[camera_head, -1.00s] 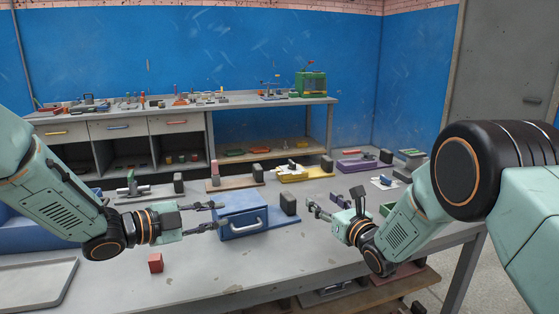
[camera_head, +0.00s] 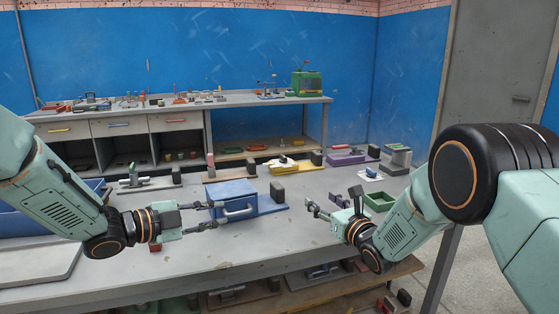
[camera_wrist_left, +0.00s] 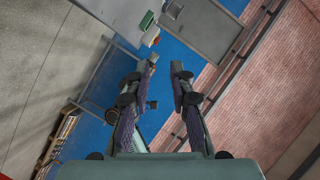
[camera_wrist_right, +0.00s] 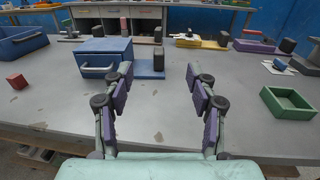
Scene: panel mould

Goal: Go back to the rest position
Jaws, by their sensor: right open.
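My left gripper (camera_head: 209,218) is over the bench, and in the head view it overlaps the front left of the blue box. The left wrist view shows its fingers (camera_wrist_left: 164,66) apart, with a narrow gap and nothing between them. My right gripper (camera_head: 322,208) is over the bench to the right of the blue box. Its fingers (camera_wrist_right: 159,72) are wide apart and empty in the right wrist view. The blue box (camera_head: 228,189) with a grey handle stands on a blue base, apart from the right gripper.
The grey workbench (camera_head: 270,242) is mostly clear at the front. A green tray (camera_wrist_right: 288,103) stands at the right. Several fixtures line the back edge. A lower shelf (camera_head: 330,287) holds more parts.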

